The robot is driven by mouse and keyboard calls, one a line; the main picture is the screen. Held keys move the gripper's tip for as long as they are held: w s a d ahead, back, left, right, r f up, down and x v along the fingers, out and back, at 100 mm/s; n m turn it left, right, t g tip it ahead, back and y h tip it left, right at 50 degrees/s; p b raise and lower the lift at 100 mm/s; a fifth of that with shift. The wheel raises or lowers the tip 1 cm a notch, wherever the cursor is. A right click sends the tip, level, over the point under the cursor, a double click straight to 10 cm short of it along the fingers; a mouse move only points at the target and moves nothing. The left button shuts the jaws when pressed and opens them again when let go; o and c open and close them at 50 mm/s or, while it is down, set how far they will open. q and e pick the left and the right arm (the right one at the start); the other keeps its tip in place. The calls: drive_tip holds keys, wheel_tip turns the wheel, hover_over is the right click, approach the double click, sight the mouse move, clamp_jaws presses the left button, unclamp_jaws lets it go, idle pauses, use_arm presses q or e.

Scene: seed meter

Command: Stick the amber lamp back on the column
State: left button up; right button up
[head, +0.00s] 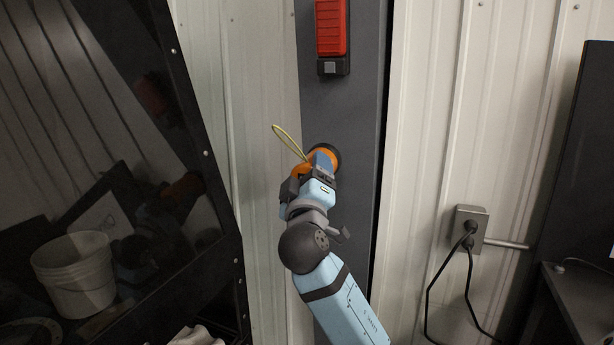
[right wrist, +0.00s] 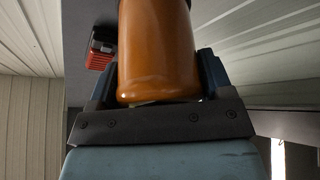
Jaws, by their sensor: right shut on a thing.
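The amber lamp (head: 318,160) is an orange cylinder with a dark round base and a thin yellow loop (head: 289,142) hanging off its left side. My right gripper (head: 312,175) is shut on it in front of the dark grey column (head: 350,120). The lamp's dark base lies over the column's face in the head view; I cannot tell whether it touches. In the right wrist view the orange body (right wrist: 158,50) stands between the two fingers (right wrist: 156,85), and its far end is cut off by the top edge. My left gripper is not in view.
A red device with a black lower end (head: 332,30) is fixed on the column above the lamp. A dark framed panel (head: 200,150) stands at left. An outlet with plugged black cords (head: 470,225) is on the white ribbed wall at right.

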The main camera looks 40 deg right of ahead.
drive_tip(key=d, duration=0.1)
drive_tip(key=w+d, duration=0.1)
drive_tip(key=d, duration=0.1)
drive_tip(key=w+d+r+p, duration=0.1)
drive_tip(key=d, duration=0.1)
drive_tip(key=shift+w+d, duration=0.1)
drive_tip(key=shift+w, duration=0.15)
drive_tip(key=shift+w+d, duration=0.35)
drive_tip(key=shift+d, duration=0.3)
drive_tip(key=shift+w+d+r, duration=0.1)
drive_tip(key=shift+d, duration=0.1)
idle(0.4)
drive_tip(key=o, duration=0.9)
